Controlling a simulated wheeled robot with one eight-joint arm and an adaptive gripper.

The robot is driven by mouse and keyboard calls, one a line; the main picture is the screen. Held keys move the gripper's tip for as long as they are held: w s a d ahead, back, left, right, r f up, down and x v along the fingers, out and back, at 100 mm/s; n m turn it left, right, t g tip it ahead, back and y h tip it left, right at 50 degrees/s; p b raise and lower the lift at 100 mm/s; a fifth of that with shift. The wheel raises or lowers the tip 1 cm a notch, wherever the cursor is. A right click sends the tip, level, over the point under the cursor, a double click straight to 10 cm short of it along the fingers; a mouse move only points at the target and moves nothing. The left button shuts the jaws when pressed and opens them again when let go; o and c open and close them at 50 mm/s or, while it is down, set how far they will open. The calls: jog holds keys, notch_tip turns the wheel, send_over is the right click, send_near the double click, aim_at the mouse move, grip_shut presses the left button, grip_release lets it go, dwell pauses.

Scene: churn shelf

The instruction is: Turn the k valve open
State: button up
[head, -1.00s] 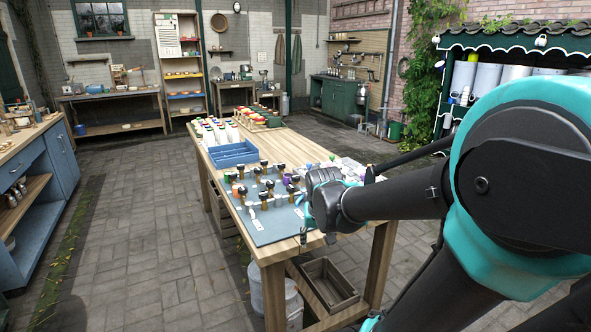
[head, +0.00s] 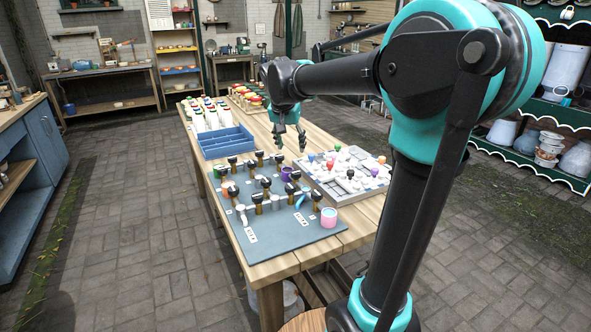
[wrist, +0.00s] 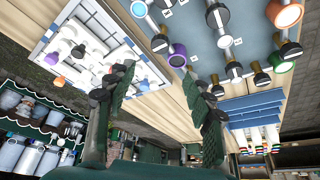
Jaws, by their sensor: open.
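A blue-grey board (head: 295,238) lies on the wooden table in the head view. It carries several valves with black knobs, brass or grey bodies and coloured parts; one valve (head: 258,203) stands near its middle. Small white labels (head: 251,235) lie on the board, too small to read, so I cannot tell which valve is k. My gripper (head: 290,148) hangs fingers down beyond the board's far right part, above the table, apart from the valves. In the wrist view my gripper (wrist: 168,85) is open and empty, with the board (wrist: 205,38) beyond its fingers.
A white tray of fittings with coloured knobs (head: 347,170) sits right of the board. A blue divided crate (head: 226,143) and white bottles (head: 205,115) stand farther back. A pink and teal cup (head: 328,217) stands on the board's near right corner. Brick floor left of the table is clear.

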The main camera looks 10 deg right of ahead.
aim_at(296, 172)
jog(key=x, duration=1.3)
jog(key=shift+f, duration=0.15)
jog(key=shift+c, duration=0.5)
jog(key=c, duration=1.1)
jog(key=shift+o, duration=0.2)
